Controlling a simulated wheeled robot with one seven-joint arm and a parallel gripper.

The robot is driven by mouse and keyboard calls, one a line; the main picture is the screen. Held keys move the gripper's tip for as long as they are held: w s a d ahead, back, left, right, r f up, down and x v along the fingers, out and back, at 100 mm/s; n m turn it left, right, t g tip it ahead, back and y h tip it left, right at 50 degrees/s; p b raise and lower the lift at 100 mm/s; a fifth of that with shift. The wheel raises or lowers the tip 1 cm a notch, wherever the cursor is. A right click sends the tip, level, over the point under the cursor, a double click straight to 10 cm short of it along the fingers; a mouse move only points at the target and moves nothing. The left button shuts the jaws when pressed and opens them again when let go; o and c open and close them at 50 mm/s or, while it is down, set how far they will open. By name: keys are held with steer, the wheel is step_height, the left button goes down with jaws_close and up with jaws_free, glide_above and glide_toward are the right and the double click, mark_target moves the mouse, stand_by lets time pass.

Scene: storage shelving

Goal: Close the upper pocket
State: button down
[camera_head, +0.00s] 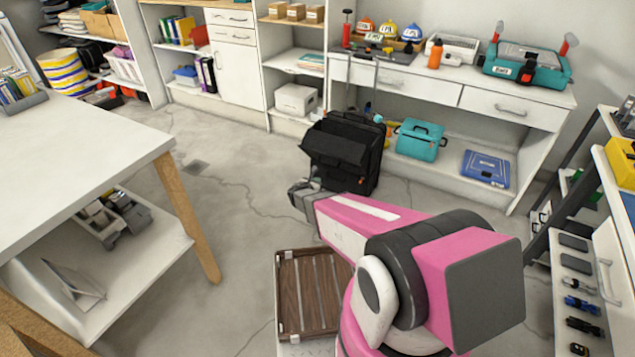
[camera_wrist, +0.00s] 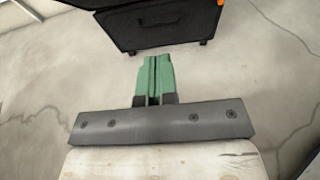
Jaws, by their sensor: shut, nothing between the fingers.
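A black upright suitcase-like bag (camera_head: 368,165) stands on the floor in the middle of the head view. Its upper pocket flap (camera_head: 336,148) leans out from the front, tilted open toward me. In the wrist view the lower front of the bag (camera_wrist: 165,25) shows at the top; the upper pocket cannot be made out there. My gripper (camera_wrist: 153,62) has green fingers that are together, with nothing between them. It is in front of the bag, apart from it in the wrist view. In the head view its fingertips are hard to make out.
A white workbench (camera_head: 495,102) with tools stands behind the bag, with a teal toolbox (camera_head: 420,140) and a blue case (camera_head: 486,168) on its lower shelf. A white table (camera_head: 80,140) is at the left. Concrete floor between table and bag is clear.

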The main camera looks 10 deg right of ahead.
steer(key=w+d, duration=0.6)
steer(key=w, duration=0.2)
steer(key=shift+w+d+f, duration=0.2)
steer(key=shift+f, duration=0.05)
steer(key=shift+r, duration=0.15)
